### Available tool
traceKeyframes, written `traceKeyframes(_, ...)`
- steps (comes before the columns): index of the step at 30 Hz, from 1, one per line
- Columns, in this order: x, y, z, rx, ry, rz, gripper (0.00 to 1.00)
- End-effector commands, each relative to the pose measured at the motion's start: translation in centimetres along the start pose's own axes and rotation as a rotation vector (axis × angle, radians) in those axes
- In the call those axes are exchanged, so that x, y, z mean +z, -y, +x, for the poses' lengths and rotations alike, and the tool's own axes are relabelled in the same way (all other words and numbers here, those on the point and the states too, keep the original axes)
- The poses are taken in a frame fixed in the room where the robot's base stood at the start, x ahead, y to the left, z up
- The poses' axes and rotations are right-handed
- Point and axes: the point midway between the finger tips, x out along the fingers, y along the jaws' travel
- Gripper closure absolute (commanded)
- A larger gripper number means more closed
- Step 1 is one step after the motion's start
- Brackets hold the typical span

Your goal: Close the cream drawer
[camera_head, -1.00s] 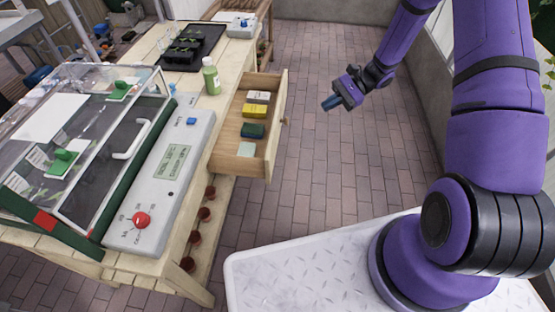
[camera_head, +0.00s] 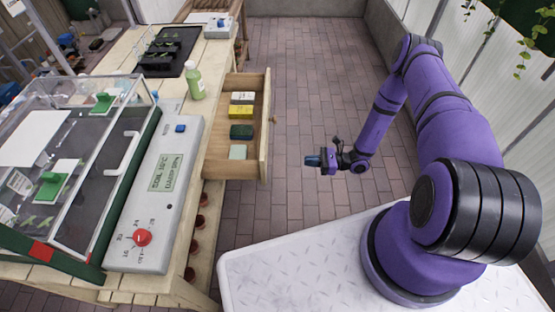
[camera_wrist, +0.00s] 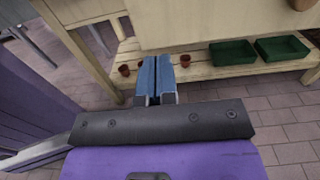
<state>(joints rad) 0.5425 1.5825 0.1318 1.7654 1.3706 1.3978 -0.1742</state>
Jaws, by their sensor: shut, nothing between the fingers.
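The cream drawer (camera_head: 265,135) is pulled out from the right side of the wooden workbench in the head view. It holds several small packets in white, yellow, dark green and pale green. A small knob (camera_head: 273,120) is on its front panel. My gripper (camera_head: 313,161) is to the right of the drawer front, apart from it, over the brick floor. Its blue fingers (camera_wrist: 156,78) are shut with nothing between them in the wrist view. The drawer cannot be clearly made out in the wrist view.
A bench shelf with terracotta pots (camera_wrist: 124,70) and green trays (camera_wrist: 232,50) shows in the wrist view. On the bench are a green bottle (camera_head: 195,83), a grey control box (camera_head: 150,205) and a clear-lidded case. Brick floor (camera_head: 310,60) is free right of the drawer.

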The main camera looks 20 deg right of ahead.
Motion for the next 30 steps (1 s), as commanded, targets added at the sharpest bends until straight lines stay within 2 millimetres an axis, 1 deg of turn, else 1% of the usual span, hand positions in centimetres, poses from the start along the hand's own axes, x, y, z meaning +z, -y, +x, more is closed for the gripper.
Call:
traceKeyframes(5,0.0,-0.1,1.6,0.002,0.002,0.001,1.0)
traceKeyframes(21,0.0,-0.1,11.2,0.004,0.001,0.0,1.0)
traceKeyframes(25,0.0,-0.1,12.8,0.003,0.001,0.0,1.0)
traceKeyframes(30,0.0,-0.1,13.8,0.001,0.001,0.0,1.0)
